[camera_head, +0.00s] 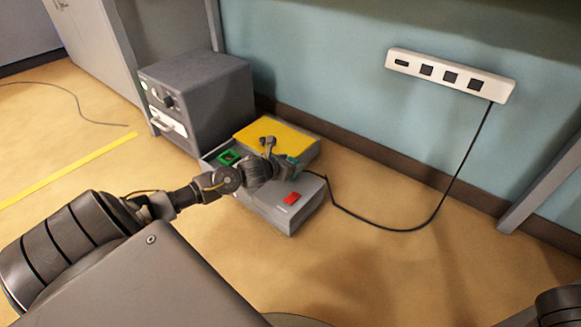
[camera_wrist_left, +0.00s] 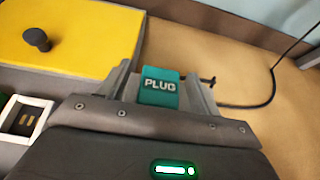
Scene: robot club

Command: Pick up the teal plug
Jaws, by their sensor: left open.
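The teal plug (camera_wrist_left: 158,92), marked PLUG, sits between the two fingers of my left gripper (camera_wrist_left: 160,76) in the left wrist view. The fingers are open, one on each side of it, with no clear grip. In the head view a bit of teal plug (camera_head: 292,159) shows beside my left gripper (camera_head: 281,160), above the grey box (camera_head: 285,217). A thin black cord (camera_wrist_left: 245,104) runs off to the right from the plug's side. The plug's underside is hidden.
The box carries a yellow panel (camera_head: 277,138), a green-framed socket (camera_head: 229,157) and a red button (camera_head: 292,198). A dark grey cabinet (camera_head: 205,100) stands behind left. A white outlet strip (camera_head: 450,76) is on the wall, its black cord (camera_head: 452,180) reaching the floor. Floor at right is clear.

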